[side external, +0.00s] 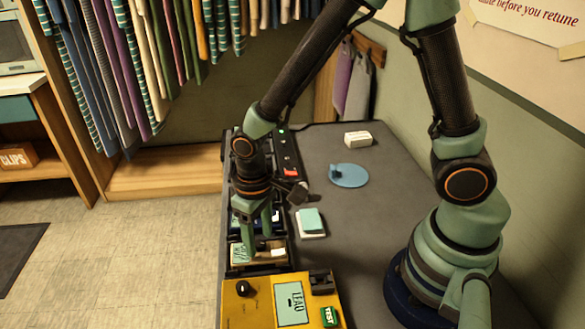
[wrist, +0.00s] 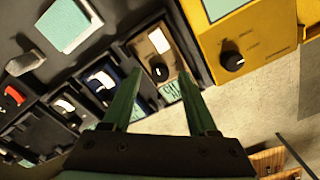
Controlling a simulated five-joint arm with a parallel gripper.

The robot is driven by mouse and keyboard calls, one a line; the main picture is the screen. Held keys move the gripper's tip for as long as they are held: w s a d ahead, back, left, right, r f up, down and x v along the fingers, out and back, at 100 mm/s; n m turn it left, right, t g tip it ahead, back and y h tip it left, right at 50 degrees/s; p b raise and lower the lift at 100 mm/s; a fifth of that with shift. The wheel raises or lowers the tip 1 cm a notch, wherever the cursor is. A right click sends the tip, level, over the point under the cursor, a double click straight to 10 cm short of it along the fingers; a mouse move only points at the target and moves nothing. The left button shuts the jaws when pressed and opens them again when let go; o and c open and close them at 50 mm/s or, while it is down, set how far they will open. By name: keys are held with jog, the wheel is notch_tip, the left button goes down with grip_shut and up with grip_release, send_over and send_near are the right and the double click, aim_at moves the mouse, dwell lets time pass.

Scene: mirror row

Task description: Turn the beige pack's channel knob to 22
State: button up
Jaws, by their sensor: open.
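The beige pack (side external: 278,261) sits in a black rack slot near the yellow box, partly hidden by my gripper in the side view. In the wrist view the beige pack (wrist: 145,48) shows a white display window (wrist: 160,41), a small black knob (wrist: 159,72) and a teal label (wrist: 171,92). The number on the display is too small to read. My gripper (side external: 257,241) points down over the pack, and its fingers are open. In the wrist view the fingers of my gripper (wrist: 163,72) stand on either side of the knob in the picture; contact cannot be told.
A yellow box (side external: 256,312) with its own black knob (side external: 243,288) stands close beside the rack. A teal-topped pad (side external: 311,220), a blue disc (side external: 350,177) and a white block (side external: 357,139) lie on the grey bench.

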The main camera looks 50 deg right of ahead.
aim_at(260, 243)
jog(key=shift+f, duration=0.25)
grip_shut()
jog(key=shift+n, duration=1.5)
grip_release()
jog(key=shift+r, duration=0.1)
notch_tip(260, 243, up, 12)
